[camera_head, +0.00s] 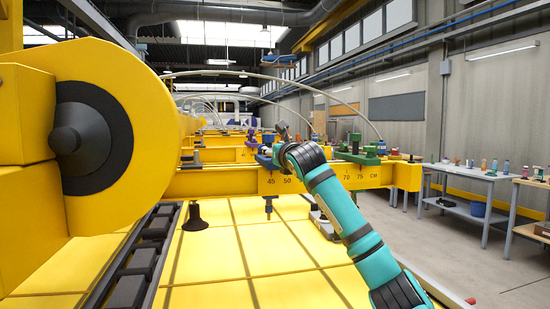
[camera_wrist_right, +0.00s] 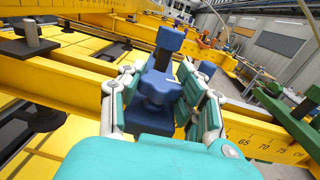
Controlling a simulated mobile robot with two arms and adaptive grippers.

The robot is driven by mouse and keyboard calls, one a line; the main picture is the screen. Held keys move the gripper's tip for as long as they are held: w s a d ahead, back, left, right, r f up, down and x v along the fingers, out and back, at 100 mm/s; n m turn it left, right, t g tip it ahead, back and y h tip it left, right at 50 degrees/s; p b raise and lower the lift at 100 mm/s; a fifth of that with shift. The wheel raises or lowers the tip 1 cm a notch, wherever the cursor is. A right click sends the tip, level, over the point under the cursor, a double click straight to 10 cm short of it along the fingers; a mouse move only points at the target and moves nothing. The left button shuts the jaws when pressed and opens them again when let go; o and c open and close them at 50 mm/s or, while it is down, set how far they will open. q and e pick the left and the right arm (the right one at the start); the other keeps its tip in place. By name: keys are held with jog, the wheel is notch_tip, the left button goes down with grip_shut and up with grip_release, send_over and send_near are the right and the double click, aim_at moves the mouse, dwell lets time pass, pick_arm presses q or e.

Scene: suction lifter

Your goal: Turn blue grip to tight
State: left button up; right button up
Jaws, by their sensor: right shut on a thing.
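The blue grip (camera_wrist_right: 157,88) is a lobed knob on a blue clamp block, with a dark blue post behind it in the right wrist view. In the head view the blue clamp (camera_head: 264,160) sits on the yellow beam (camera_head: 225,182) near the 45 and 50 marks, partly hidden by my right arm. My right gripper (camera_wrist_right: 163,92) is shut on the blue grip, with its teal and white fingers on both sides. In the head view the right gripper (camera_head: 283,146) is small and partly hidden. No tight mark can be read. My left gripper is not in view.
A green clamp (camera_head: 357,156) sits farther right on the same beam. A dark suction cup (camera_head: 195,217) hangs at left above yellow panels (camera_head: 225,265). A large yellow drum (camera_head: 110,130) fills the left. Workbenches (camera_head: 470,180) stand at right beside clear floor.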

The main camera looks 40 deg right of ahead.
jog(key=shift+m+g+h, duration=0.4)
jog(key=shift+m+h, duration=0.1)
jog(key=shift+h, duration=0.2)
jog(key=shift+f, duration=0.1)
jog(key=o, duration=1.2)
jog(key=v, duration=1.2)
